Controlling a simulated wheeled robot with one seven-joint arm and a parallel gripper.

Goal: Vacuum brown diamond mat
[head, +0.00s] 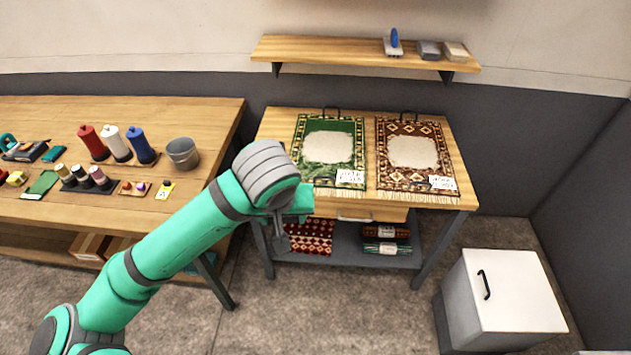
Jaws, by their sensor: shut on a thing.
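The brown diamond mat (384,164) lies flat on the right half of the small wooden table, with a diamond border and fringe. A large pale patch (414,152) covers its middle, and a white label (442,183) sits at its lower right corner. My gripper (279,218) is at the table's front left, left of the brown mat and apart from it. It is shut on a dark grey thing (282,241) that points down. The wrist partly hides the jaws, and I cannot tell exactly what the held thing is.
A green mat (301,150) with a similar pale patch lies left of the brown one. A workbench (190,112) with spools and a bucket (183,153) stands left. A white cabinet (508,290) stands front right.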

